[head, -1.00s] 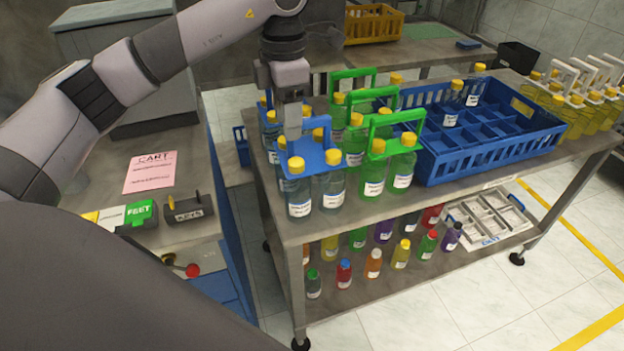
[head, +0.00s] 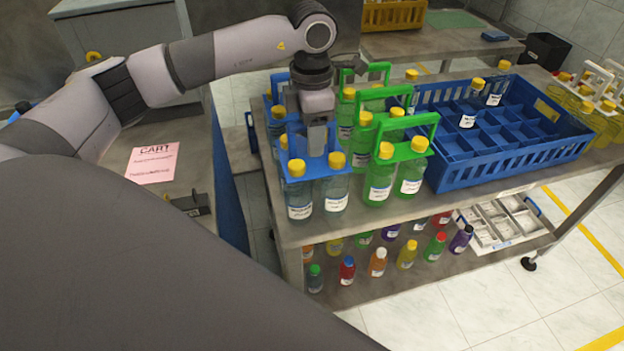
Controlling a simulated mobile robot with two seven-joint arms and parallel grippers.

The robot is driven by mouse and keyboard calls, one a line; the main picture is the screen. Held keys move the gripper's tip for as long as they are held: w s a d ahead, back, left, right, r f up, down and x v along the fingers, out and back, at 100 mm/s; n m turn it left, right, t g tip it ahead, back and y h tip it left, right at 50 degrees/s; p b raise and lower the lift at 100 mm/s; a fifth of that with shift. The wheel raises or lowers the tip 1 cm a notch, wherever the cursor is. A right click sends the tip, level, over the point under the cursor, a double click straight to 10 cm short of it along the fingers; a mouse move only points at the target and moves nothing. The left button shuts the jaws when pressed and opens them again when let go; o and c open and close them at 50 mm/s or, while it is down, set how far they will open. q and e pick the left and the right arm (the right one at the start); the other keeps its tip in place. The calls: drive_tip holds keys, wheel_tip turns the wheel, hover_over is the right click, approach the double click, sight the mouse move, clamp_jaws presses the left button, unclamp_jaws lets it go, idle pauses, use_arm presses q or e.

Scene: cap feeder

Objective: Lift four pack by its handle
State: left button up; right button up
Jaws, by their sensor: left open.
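The front blue-carrier pack of clear bottles with yellow caps stands on the upper shelf; its blue carrier (head: 318,168) shows above the front bottles (head: 334,192). My left gripper (head: 317,147) points down over this carrier, its fingers open at the handle. The gripper hides most of the handle, so I cannot tell whether the fingers touch it. Green-handled packs stand close to the right, the nearest with a green handle (head: 408,135) over green bottles (head: 380,180). My right gripper is out of view.
A blue divided crate (head: 490,160) holding a few bottles stands right of the packs. Yellow bottles with white handles (head: 598,120) stand at the far right. Small coloured bottles (head: 377,262) and a grey tray (head: 500,222) are on the lower shelf. A pink sign (head: 152,163) lies at left.

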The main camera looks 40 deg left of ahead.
use_arm(q)
drive_tip(key=shift+f, duration=0.2)
clamp_jaws()
drive_tip(key=shift+r, duration=0.1)
idle(1.1)
drive_tip(key=shift+w+r, duration=0.1)
